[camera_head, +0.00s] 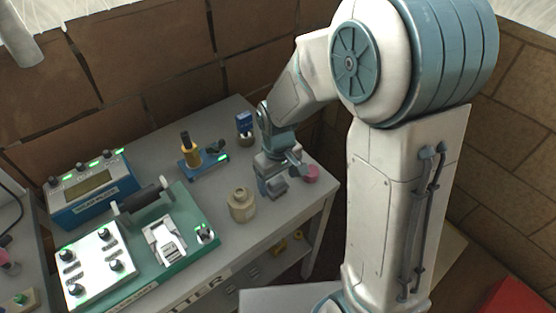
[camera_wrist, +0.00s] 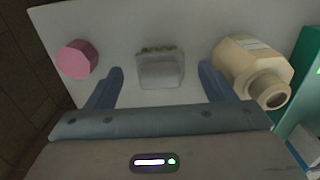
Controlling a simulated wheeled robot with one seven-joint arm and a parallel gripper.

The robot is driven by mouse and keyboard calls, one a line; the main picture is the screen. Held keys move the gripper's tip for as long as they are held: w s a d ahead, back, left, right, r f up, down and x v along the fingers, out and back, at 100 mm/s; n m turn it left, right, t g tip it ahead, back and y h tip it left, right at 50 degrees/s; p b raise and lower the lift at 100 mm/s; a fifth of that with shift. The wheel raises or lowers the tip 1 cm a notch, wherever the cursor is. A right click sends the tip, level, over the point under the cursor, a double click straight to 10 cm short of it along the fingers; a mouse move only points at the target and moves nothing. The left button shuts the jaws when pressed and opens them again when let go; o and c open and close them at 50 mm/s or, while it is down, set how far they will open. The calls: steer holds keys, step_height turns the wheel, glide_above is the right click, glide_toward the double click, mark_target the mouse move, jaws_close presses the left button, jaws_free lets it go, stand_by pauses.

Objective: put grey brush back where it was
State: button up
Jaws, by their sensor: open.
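The grey brush (camera_wrist: 160,72) shows in the wrist view as a small pale grey block with a brownish strip along its far edge. It rests on the light grey table top, between my two blue fingers. My gripper (camera_head: 272,187) is open over the right part of the table, with a gap on each side of the brush. In the head view my gripper hides most or all of the brush.
A pink cylinder (camera_head: 311,173) stands right of my gripper and a beige bottle (camera_head: 241,205) stands left of it. Behind are a blue-topped item (camera_head: 244,123) and a blue stand with a yellow tool (camera_head: 191,151). A green machine (camera_head: 185,207) fills the left side.

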mark_target(280, 182)
step_height(280, 182, up, 8)
steer(key=shift+r, duration=0.1)
steer(key=shift+d+r, duration=0.2)
steer(key=s+d+r+m+t, duration=0.1)
steer(key=s+d+r+m, duration=0.2)
steer(key=s+d, duration=0.2)
steer(key=s+d+r+m+t, duration=0.2)
steer(key=s+d+r+m, duration=0.1)
steer(key=s+d, duration=0.3)
steer(key=shift+s+m, duration=0.4)
steer(key=shift+s, duration=0.2)
stand_by(0.5)
